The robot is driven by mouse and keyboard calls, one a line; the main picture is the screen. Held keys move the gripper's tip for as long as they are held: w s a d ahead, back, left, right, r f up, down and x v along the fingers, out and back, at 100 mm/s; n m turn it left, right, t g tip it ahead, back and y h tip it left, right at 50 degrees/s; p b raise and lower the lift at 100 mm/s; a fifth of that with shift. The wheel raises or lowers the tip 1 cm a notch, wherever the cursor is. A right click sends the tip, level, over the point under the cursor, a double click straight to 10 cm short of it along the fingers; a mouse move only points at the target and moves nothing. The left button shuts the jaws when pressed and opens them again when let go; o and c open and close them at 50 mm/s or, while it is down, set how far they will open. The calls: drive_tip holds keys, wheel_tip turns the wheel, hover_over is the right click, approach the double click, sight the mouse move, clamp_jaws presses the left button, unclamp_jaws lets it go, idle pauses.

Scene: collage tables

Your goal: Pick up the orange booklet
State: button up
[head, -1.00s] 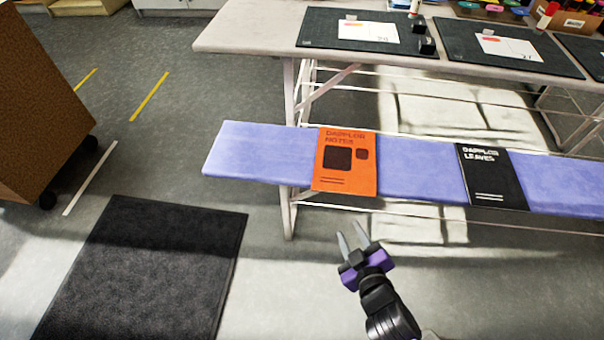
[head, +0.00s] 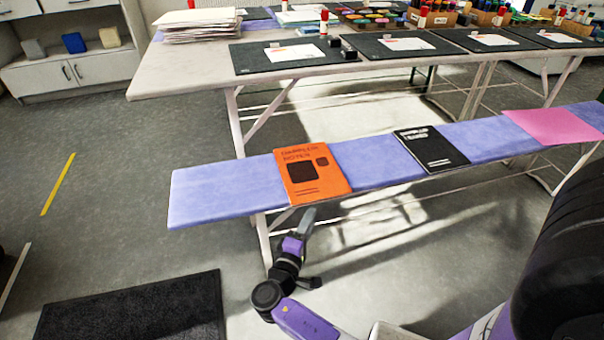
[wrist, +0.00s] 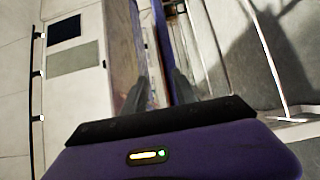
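The orange booklet (head: 312,186) lies flat on the blue-padded bench (head: 225,190), near its left end, with its front edge at the bench's front edge. It has dark squares and a title on its cover. My gripper (head: 307,214) is just in front of the bench, below the booklet's near edge in the head view, apart from it. In the wrist view my gripper (wrist: 158,88) has its two grey fingers spread with nothing seen held between them. I cannot make out the booklet clearly in the wrist view.
A black booklet (head: 431,148) and a pink sheet or booklet (head: 545,127) lie farther right on the bench. A white table (head: 190,78) with dark mats and art supplies stands behind. A dark floor mat (head: 140,312) lies at the lower left. Floor left of the bench is clear.

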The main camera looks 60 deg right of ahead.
sight(319, 200)
drive_tip(key=d+b, duration=0.1)
drive_tip(key=d, duration=0.6)
drive_tip(key=shift+w+b, duration=0.2)
drive_tip(key=shift+b, duration=0.1)
clamp_jaws()
idle(1.1)
